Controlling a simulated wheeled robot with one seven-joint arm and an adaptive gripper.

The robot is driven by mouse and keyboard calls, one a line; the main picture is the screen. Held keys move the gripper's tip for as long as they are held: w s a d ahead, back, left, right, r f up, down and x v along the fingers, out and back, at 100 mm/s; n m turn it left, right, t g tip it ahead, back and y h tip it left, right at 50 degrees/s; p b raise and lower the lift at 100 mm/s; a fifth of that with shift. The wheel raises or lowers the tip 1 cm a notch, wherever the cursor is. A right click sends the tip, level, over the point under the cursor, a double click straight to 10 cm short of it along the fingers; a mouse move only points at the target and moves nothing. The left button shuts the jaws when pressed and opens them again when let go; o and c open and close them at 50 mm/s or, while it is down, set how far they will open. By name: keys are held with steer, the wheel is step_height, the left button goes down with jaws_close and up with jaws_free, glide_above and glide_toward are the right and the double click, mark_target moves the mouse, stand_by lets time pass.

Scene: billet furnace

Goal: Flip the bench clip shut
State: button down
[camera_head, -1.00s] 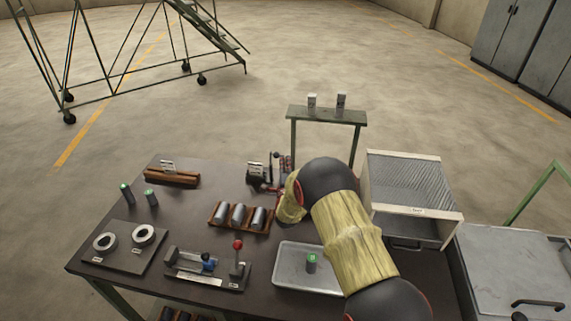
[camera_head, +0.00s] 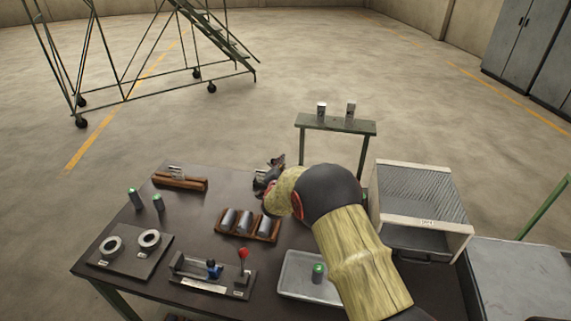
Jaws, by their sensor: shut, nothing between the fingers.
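A bench fixture (camera_head: 190,282) lies at the front of the dark table, with a small blue part (camera_head: 214,268) and an upright lever ending in a red ball (camera_head: 243,254). I cannot tell whether this is the bench clip. A small dark device stood at the table's back edge, and only dark, cluttered shapes show there now. My gripper (camera_head: 267,176) is among these shapes at the end of my yellow-sleeved arm. It is small and partly hidden by my wrist. It is shut and holds nothing. I cannot tell whether it touches the device.
A rack of metal cylinders (camera_head: 226,236) stands just in front of my wrist. A metal tray (camera_head: 292,285) with a green-topped cylinder lies beneath my arm. An open-fronted box (camera_head: 425,222) stands right of it. Two rings (camera_head: 149,238) on a plate lie at left.

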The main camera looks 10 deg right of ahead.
mark_target(268, 162)
steer(key=a+n+p, duration=0.1)
steer(key=n, duration=0.1)
steer(key=w+a+n+g+h+p, duration=0.1)
steer(key=a+n, duration=0.1)
steer(key=shift+w+a, duration=0.15)
steer(key=shift+w, duration=0.05)
steer(key=shift+w+a+f, duration=0.3)
steer(key=shift+a+f, duration=0.1)
steer(key=shift+a, duration=0.3)
steer(key=shift+a, duration=0.1)
steer(key=shift+s, duration=0.1)
